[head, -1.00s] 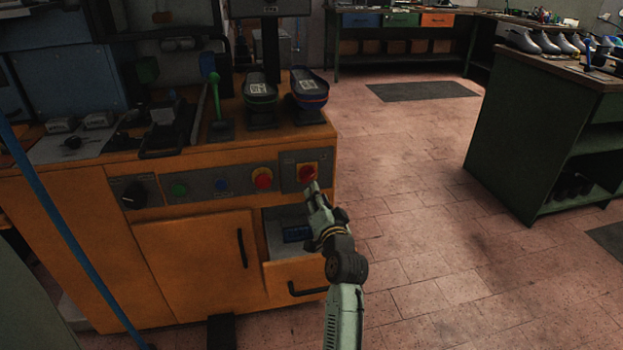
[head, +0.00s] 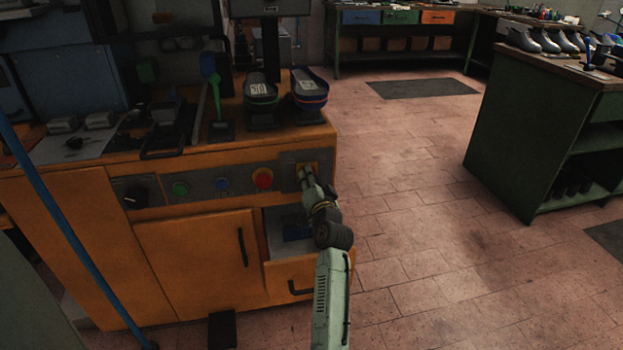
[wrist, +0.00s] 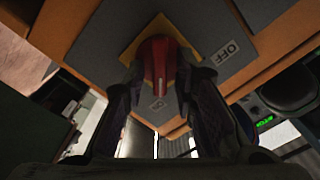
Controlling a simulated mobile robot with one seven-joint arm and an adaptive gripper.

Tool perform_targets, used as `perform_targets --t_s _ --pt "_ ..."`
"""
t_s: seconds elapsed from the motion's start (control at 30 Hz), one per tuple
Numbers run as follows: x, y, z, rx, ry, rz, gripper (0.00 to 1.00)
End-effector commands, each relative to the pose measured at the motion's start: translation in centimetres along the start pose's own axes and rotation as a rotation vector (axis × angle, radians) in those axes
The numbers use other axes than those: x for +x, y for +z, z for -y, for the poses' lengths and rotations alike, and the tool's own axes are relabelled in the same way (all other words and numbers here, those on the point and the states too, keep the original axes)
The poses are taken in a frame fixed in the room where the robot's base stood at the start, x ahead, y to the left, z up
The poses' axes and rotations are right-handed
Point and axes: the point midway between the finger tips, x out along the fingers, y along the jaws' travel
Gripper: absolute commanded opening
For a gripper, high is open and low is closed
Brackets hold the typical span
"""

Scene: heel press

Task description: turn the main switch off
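The main switch is a red rotary knob (wrist: 158,68) on a yellow plate (wrist: 203,42) in the wrist view. Its white line points at the ON label (wrist: 157,104); the OFF label (wrist: 228,52) is to the upper right. My gripper (wrist: 160,78) has one finger on each side of the knob, spread about as wide as it. I cannot tell whether the fingers touch it. In the head view my gripper (head: 307,174) is at the switch plate (head: 314,168) on the right end of the panel and hides most of the knob.
The orange machine (head: 70,205) also carries a red emergency button (head: 262,178), a blue button (head: 222,184), a green button (head: 180,188) and a black dial (head: 134,195). An open compartment (head: 280,232) lies below the switch. Floor to the right is clear.

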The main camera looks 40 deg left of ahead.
Motion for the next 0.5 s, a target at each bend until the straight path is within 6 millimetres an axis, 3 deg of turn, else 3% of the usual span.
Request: perform_targets --t_s 0.33,0.5 --pt "-0.02 0.00 -0.01 0.000 0.000 0.000 0.00" --pt "-0.02 0.00 -0.01 0.000 0.000 0.000 0.00"
